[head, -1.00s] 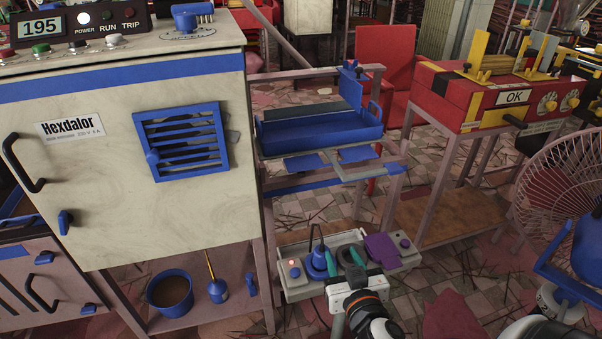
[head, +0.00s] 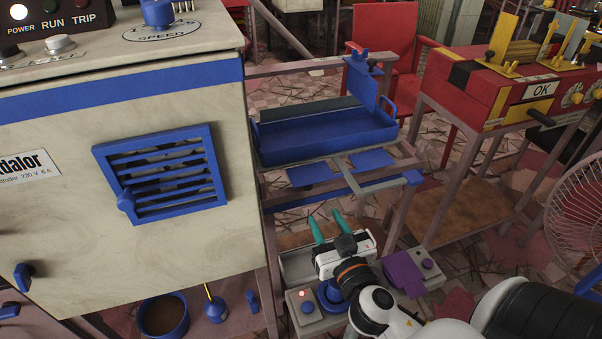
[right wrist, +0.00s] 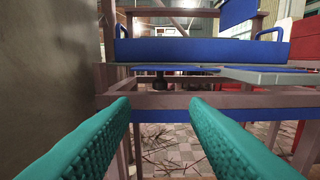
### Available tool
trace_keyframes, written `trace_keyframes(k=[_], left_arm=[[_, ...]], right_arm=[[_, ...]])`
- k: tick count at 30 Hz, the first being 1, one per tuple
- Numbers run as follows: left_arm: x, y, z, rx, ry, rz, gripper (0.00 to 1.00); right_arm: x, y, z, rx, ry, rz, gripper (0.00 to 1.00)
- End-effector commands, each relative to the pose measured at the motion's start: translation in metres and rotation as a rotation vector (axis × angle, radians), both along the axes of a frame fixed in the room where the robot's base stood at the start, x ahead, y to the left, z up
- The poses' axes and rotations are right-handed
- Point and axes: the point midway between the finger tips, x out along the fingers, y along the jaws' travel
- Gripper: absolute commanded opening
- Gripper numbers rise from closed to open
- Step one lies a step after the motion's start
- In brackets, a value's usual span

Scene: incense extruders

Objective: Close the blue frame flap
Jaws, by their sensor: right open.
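A blue upright panel (head: 363,82) stands raised at the right end of the blue tray (head: 325,146) on the pinkish metal stand; it looks like the flap, standing open. Its lower part shows at the top of the right wrist view (right wrist: 238,12). Two flat blue plates, a left one (head: 313,173) and a right one (head: 372,159), lie in front of the tray beside a grey strip. My right gripper (head: 327,220), with teal fingers, is open and empty, below and in front of the stand. It touches nothing I can see. My left gripper is not in view.
A cream cabinet (head: 60,230) with a blue louvred vent (head: 160,172) stands close on the left. A red machine (head: 500,90) and a fan (head: 580,215) are on the right.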

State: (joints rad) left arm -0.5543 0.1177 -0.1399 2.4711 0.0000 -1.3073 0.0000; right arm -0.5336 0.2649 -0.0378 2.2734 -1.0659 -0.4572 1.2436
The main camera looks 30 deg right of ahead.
Motion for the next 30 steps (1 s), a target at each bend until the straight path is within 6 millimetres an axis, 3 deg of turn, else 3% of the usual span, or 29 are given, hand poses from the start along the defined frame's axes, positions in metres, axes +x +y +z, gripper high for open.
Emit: trace_keyframes(k=[5,12,19,24,30], left_arm=[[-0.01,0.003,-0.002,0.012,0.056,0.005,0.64],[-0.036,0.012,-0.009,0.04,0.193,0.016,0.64],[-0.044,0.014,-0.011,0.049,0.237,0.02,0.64],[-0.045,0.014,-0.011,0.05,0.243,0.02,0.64],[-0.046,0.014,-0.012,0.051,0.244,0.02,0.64]], right_arm=[[0.015,-0.003,0.001,-0.001,-0.002,0.002,0.42],[0.061,-0.015,0.003,-0.004,-0.003,0.001,0.42],[0.099,-0.024,0.0,-0.002,-0.001,0.0,0.42],[0.113,-0.027,0.0,-0.001,0.0,0.0,0.42],[0.116,-0.028,-0.001,-0.001,0.002,0.0,0.42]])
